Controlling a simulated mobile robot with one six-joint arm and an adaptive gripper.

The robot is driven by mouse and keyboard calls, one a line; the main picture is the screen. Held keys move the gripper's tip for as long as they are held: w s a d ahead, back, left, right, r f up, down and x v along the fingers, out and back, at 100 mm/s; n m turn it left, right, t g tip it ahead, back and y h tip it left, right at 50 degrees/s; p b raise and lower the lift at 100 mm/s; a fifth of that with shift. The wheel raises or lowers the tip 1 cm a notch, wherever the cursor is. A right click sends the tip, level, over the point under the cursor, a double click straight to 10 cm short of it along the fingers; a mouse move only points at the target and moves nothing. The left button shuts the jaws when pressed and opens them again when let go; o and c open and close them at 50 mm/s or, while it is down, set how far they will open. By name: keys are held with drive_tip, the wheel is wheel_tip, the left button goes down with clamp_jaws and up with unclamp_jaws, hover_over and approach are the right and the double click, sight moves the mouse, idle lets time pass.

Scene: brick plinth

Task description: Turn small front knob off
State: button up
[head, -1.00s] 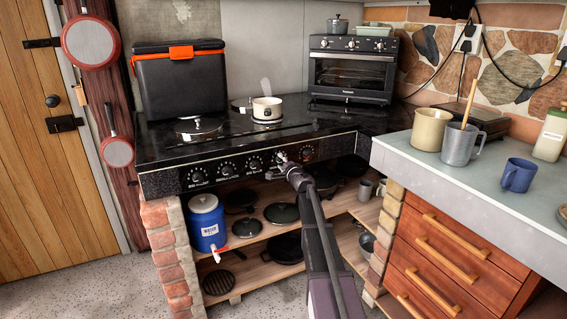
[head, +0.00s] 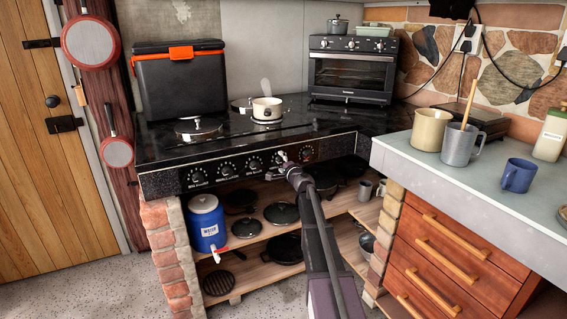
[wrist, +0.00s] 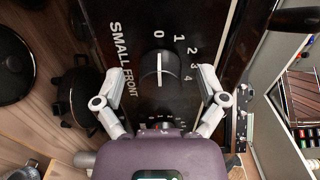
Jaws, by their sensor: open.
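The small front knob (wrist: 158,70) is round and black with a white pointer line, in the wrist view. It sits on the black front panel beside the label "SMALL FRONT" and the marks 0 to 4. Its pointer line is in line with the 0. My gripper (wrist: 157,76) is open, one finger on each side of the knob, with a gap to it on both sides. In the head view my gripper (head: 283,158) is at the right part of the stove's front panel (head: 216,174) and hides most of this knob.
Several other knobs line the panel to the left. A white pot (head: 267,109) stands on the black stove top. Pans sit on the wooden shelves (head: 262,233) below. A counter (head: 450,178) with mugs stands close on the right.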

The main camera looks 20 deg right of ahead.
drive_tip(key=s, duration=1.2)
drive_tip(key=shift+d, duration=0.25)
idle(0.3)
drive_tip(key=s+a+f+n+g+y, duration=0.2)
drive_tip(key=s+a+f+n+g, duration=0.15)
drive_tip(key=a, duration=0.45)
drive_tip(key=s+a+f+n+g+y, duration=0.2)
drive_tip(key=s+a+f+n, duration=0.15)
drive_tip(key=a, duration=0.35)
drive_tip(key=s+a+f+n+g+y, duration=0.25)
drive_tip(key=a+n, duration=0.25)
drive_tip(key=a, duration=0.3)
drive_tip(key=s+a+f+n+g+h, duration=0.25)
drive_tip(key=s+f+g+h, duration=0.2)
drive_tip(key=s, duration=0.55)
drive_tip(key=s+a+f+n+g+h, duration=0.1)
drive_tip(key=s+f+n+g+h, duration=0.25)
drive_tip(key=s+g, duration=0.45)
wheel_tip(320, 180, up, 28)
drive_tip(key=s+t+p, duration=0.2)
drive_tip(key=p, duration=2.7)
drive_tip(key=shift+m+y, duration=0.3)
drive_tip(key=shift+y, duration=0.15)
drive_tip(key=shift+t, duration=0.25)
